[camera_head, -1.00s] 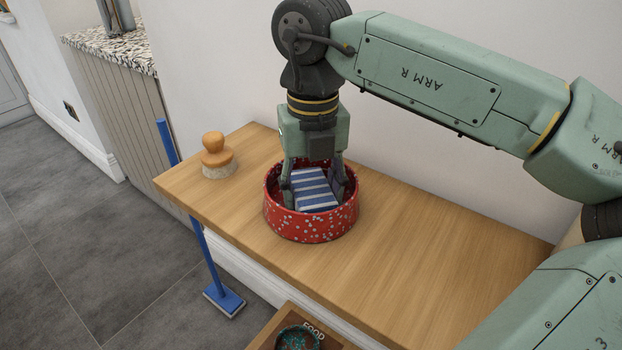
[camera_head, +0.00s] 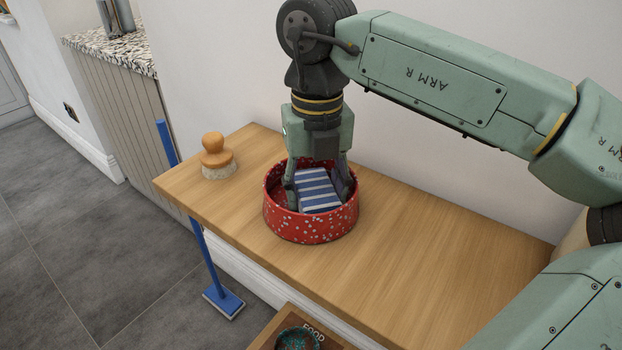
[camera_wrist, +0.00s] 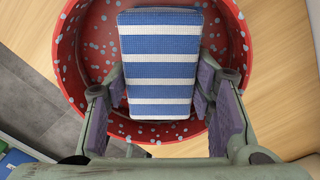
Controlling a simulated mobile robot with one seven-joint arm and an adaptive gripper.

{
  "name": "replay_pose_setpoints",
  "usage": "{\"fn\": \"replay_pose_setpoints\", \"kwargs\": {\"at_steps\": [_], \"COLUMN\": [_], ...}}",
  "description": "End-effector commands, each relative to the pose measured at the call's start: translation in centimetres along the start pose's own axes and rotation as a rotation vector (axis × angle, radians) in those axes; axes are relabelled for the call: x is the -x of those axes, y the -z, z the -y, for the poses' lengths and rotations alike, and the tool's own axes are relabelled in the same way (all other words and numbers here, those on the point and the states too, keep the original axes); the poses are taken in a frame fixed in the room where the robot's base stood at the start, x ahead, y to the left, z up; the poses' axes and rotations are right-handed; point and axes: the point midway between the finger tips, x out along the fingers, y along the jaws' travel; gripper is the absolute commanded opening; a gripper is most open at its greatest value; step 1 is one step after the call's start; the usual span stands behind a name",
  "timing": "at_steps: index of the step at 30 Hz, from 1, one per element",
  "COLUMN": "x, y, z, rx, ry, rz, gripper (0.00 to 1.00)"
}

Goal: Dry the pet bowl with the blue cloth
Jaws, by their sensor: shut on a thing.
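The pet bowl (camera_head: 311,227) is red with pale speckles and stands upright on the wooden bench top. It also fills much of the wrist view (camera_wrist: 72,50). The blue cloth (camera_head: 318,190) has blue and white stripes and is a folded pad inside the bowl; it shows clearly in the wrist view (camera_wrist: 160,68). My gripper (camera_head: 318,190) points down into the bowl and is shut on the cloth, with one finger at each side of it. The bowl floor under the cloth is hidden.
A wooden-handled brush (camera_head: 216,158) stands on the bench top (camera_head: 400,255) at the left. A blue-handled tool (camera_head: 205,250) leans against the bench's left edge. A wooden tray marked FOOD (camera_head: 268,338) is below in front. The bench right of the bowl is clear.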

Motion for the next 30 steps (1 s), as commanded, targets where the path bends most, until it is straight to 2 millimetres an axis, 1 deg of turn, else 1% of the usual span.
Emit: {"fn": "replay_pose_setpoints", "kwargs": {"at_steps": [6,9,20,30], "x": [-0.2,-0.2,-0.1,-0.2], "y": [-0.3,-0.3,0.0,-0.3], "z": [-1.1,-1.3,0.1,-1.2], "rx": [0.001,0.0,-0.001,0.001], "ry": [0.0,-0.001,0.001,-0.001], "rz": [0.0,0.0,0.0,0.0], "gripper": [0.27,0.27,0.27,0.27]}}
